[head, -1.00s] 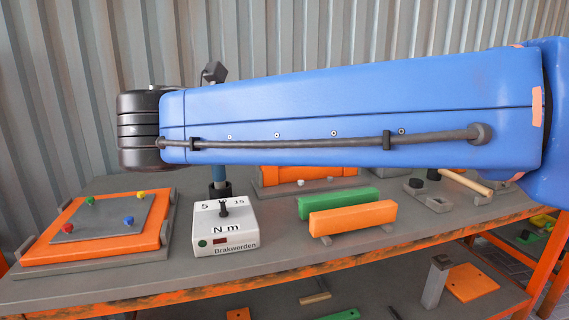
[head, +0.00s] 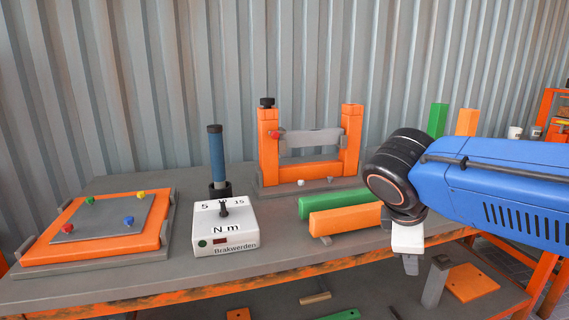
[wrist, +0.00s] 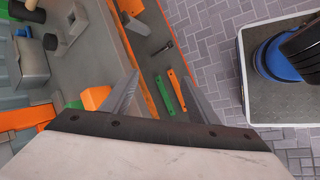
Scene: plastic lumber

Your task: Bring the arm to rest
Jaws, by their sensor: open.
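My arm (head: 505,190) is blue with a black wrist joint and reaches in from the right in the head view. My gripper (head: 410,266) hangs below that joint, pointing down in front of the bench's front edge. In the wrist view my gripper (wrist: 160,82) shows two grey fingers spread apart with nothing between them. Floor paving and the lower shelf show beyond the fingers. The arm hides part of the bench's right side in the head view.
The grey bench (head: 130,272) carries an orange panel (head: 95,250), a white torque box (head: 225,232), an orange frame (head: 268,150), a blue-handled tool (head: 216,150) and an orange bar (head: 345,219) beside a green bar (head: 355,198). The gripper is close to the bars.

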